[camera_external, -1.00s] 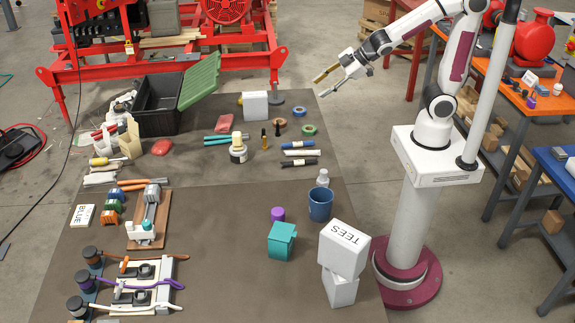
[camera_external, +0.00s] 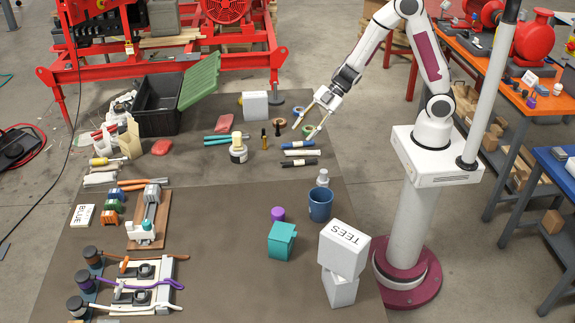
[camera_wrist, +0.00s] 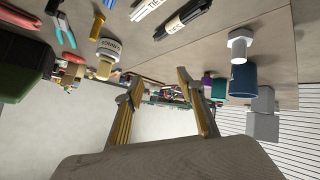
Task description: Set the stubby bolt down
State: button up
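My gripper (camera_external: 304,132) is open over the right edge of the dark mat, near the tape rolls and markers. In the wrist view its two yellow-padded fingers (camera_wrist: 158,78) are spread with nothing between them. A pale grey, bolt-shaped piece with a wide head (camera_external: 322,178) stands behind the blue mug, apart from my gripper. It also shows in the wrist view (camera_wrist: 240,43), above the mug there. I take it for the stubby bolt, but cannot be sure at this size.
A blue mug (camera_external: 320,204), a purple cylinder (camera_external: 278,214), a teal box (camera_external: 282,241) and stacked white boxes (camera_external: 343,248) stand at the front right. The mat's middle is clear.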

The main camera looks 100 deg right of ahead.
aim_at(324, 171)
jog(key=s+a+f+g+y, duration=0.1)
jog(key=s+a+f+y, duration=0.1)
jog(key=s+a+f+n+g+y, duration=0.1)
jog(key=s+a+f+y, duration=0.1)
jog(key=a, duration=0.1)
jog(key=s+a+f+n+g+y, duration=0.1)
jog(key=s+a+f+y, duration=0.1)
jog(key=s, duration=0.1)
jog(key=shift+a+y, duration=0.35)
jog(key=shift+y, duration=0.05)
jog(key=shift+s+a+y, duration=0.2)
jog(key=shift+s+y, duration=0.1)
jog(key=shift+s, duration=0.2)
jog(key=shift+a, duration=0.1)
jog(key=shift+x, duration=1.2)
jog(key=shift+w, duration=0.15)
jog(key=shift+f+x, duration=0.25)
jog(key=shift+x, duration=2.3)
